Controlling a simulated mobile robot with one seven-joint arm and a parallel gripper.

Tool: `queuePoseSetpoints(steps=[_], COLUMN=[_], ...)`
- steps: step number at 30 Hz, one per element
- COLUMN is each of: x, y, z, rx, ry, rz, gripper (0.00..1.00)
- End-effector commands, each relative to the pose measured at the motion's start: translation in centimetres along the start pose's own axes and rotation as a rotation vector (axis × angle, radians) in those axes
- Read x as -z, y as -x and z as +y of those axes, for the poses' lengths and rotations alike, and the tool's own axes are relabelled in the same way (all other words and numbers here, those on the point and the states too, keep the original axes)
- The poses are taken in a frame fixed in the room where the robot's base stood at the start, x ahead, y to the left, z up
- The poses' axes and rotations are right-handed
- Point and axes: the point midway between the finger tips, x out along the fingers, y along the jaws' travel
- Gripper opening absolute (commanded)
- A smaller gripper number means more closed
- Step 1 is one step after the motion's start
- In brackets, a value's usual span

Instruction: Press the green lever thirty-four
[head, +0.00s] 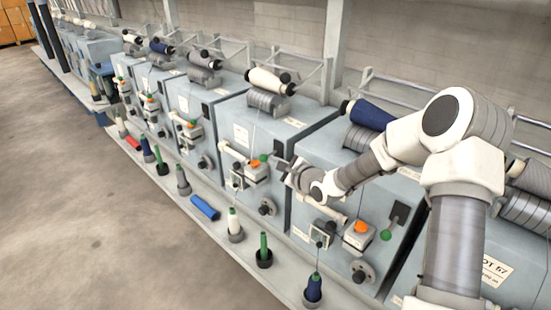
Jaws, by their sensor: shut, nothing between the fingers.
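A row of grey-blue spinning units has a green ball-ended lever on several front faces. One green lever (263,157) is on the middle unit (238,125), just above an orange button (254,166). My gripper (284,163) is shut and empty, its tip just right of this green ball; I cannot tell whether they touch. Another green lever (386,236) hangs down on the nearer unit, below a dark plate and beside an orange button (361,227). The unit labels are too small to read, so I cannot tell which lever is thirty-four.
A ledge (190,215) runs along the front with upright bobbins, including a green one (264,246) and a blue one (314,288). A loose blue tube (205,208) lies on it. Yarn cones (270,80) sit on top of the units. The floor (80,200) at left is clear.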

Motion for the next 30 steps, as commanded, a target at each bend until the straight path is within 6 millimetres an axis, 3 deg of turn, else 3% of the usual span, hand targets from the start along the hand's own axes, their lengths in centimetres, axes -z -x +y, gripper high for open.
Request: queuePoseSetpoints(steps=[30], x=[-0.55], y=[0.11], z=[-0.51], rx=[-0.046], ry=[-0.127], rz=[-0.002], gripper=[0.00])
